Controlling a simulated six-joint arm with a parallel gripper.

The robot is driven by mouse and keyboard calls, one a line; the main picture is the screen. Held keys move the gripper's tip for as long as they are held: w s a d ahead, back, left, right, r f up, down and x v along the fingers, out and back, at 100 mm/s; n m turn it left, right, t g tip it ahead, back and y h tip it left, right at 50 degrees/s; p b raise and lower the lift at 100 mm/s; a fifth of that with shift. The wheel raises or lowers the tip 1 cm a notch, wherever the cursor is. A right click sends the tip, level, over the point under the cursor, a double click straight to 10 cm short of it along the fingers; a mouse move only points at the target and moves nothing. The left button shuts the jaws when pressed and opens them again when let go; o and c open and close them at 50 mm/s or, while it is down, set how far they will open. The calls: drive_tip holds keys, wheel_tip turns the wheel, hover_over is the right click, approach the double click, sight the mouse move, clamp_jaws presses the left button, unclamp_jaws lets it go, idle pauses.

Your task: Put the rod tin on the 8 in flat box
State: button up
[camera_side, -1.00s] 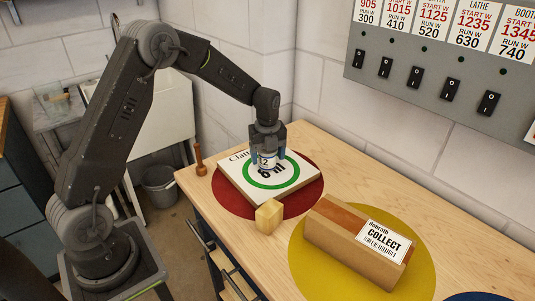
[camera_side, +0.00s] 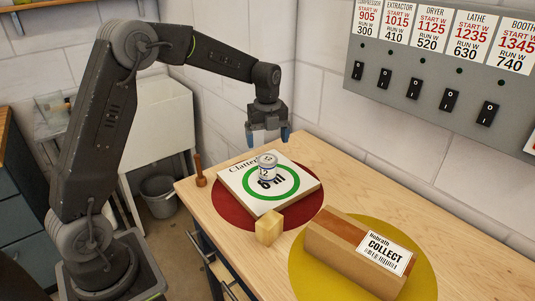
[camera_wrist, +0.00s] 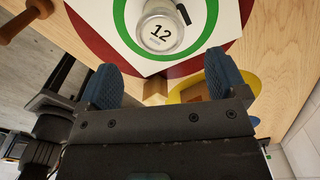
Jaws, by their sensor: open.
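The rod tin (camera_side: 267,166), a small white tin marked 12, stands upright on the flat box (camera_side: 237,187), a white square box with a green ring, in the side view. It stands within the ring, near its back part. The tin (camera_wrist: 160,30) also shows in the wrist view, on the box's white top (camera_wrist: 228,22). My gripper (camera_side: 268,140) is open and empty above the tin, apart from it. In the wrist view my gripper's blue fingertips (camera_wrist: 160,78) are spread wide with nothing between them.
The flat box lies on a red disc (camera_side: 238,215) on the wooden bench. A wooden block (camera_side: 268,228) stands at its front corner and a wooden peg (camera_side: 200,172) to its left. A long brown box labelled COLLECT (camera_side: 340,255) lies on a yellow disc (camera_side: 420,285).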

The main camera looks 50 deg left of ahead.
sight(267, 159)
drive_tip(key=s+d+r+n+t, duration=0.3)
drive_tip(key=s+d+r+n, duration=0.5)
drive_tip(key=s+r+n, duration=0.5)
drive_tip(key=s+d+f+n+t, duration=0.1)
drive_tip(key=s+d+n, duration=0.1)
drive_tip(key=s+n, duration=0.2)
drive_tip(key=s+d+f+n+t, duration=0.1)
drive_tip(key=s+d+f+n, duration=0.1)
drive_tip(key=s+n, duration=0.3)
drive_tip(key=s, duration=0.4)
drive_tip(key=shift+s+n+t, duration=0.3)
drive_tip(key=shift+s, duration=0.05)
